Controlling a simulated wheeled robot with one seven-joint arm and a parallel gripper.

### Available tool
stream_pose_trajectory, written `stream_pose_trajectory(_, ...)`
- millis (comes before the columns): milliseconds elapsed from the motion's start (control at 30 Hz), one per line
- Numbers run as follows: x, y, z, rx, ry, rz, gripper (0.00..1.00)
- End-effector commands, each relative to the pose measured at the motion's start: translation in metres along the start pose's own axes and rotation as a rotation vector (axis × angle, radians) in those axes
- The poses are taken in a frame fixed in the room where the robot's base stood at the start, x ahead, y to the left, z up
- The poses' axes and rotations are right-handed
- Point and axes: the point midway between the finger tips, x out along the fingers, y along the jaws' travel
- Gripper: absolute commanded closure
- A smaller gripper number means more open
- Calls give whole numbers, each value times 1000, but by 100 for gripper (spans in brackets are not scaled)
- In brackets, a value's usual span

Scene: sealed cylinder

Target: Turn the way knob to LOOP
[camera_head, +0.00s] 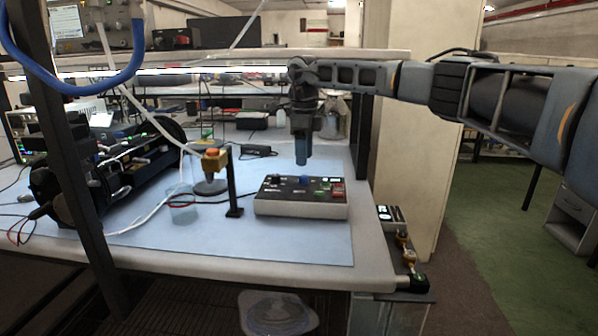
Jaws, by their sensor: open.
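A low control box (300,208) with a dark top panel and pale sides lies on the light blue mat. Its panel carries a blue knob (304,180) near the back middle, a red part (337,188) at the right and a green part (320,193). Lettering is too small to read, so I cannot tell which control is the way knob or where it points. My gripper (302,163) hangs downward above the back of the box, with its blue fingers apart from the panel. It is open and holds nothing visible.
A black cylinder apparatus (105,170) stands on the left of the table. White tubes cross the mat (290,245). Its front area is clear.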

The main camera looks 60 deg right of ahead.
Motion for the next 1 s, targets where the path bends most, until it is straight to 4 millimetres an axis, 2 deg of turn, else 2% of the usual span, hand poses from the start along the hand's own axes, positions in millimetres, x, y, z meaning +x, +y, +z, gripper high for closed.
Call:
stream_pose_trajectory(100,20,1,0,0,-1,4,45)
stream_pose_trajectory(300,46,1,1,-1,-2,4,45)
stream_pose_trajectory(500,58,1,1,-1,-2,2,45)
stream_pose_trajectory(733,58,1,1,-1,-2,2,45)
stream_pose_trajectory(1000,58,1,1,-1,-2,2,70)
